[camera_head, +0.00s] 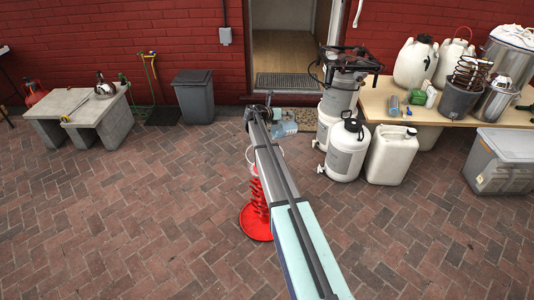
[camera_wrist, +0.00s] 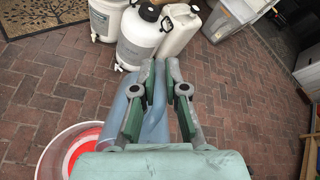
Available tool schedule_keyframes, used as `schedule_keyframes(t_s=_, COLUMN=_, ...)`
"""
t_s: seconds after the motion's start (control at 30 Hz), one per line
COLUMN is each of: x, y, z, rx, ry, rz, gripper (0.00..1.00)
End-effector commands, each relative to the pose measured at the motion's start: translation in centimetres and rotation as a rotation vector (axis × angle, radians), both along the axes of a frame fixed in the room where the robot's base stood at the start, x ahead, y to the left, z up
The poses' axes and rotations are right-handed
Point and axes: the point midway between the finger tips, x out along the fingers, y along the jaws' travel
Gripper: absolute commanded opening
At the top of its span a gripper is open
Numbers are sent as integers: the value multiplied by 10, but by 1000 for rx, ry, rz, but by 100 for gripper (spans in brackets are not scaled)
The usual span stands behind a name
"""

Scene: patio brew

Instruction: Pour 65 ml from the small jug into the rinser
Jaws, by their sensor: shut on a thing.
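The small jug (camera_head: 284,128) is pale blue and see-through. In the head view it shows just right of my gripper (camera_head: 262,108), partly hidden by my arm. In the wrist view my gripper (camera_wrist: 158,100) is shut on the jug (camera_wrist: 155,118), with blue parts between and left of the fingers. Its water level and exact tilt cannot be told. The rinser appears to be the white-rimmed bowl with a red inside (camera_wrist: 77,150), at the lower left of the wrist view. In the head view a red coiled stand with a round base (camera_head: 256,223) is below the jug, its top largely behind my arm.
A white keg (camera_head: 345,150) and a white jerrycan (camera_head: 391,153) stand on the bricks to the right. A wooden table (camera_head: 385,105) with brewing gear is behind them. A grey bin (camera_head: 194,97) stands by the wall. The front left paving is clear.

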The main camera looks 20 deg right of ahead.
Motion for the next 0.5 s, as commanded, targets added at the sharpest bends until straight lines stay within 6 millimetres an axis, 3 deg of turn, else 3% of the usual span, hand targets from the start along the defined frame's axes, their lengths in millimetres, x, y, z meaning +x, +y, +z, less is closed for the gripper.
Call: schedule_keyframes(t_s=0.5, x=-4, y=2, z=5, rx=-48, ry=-16, rz=-3, gripper=0)
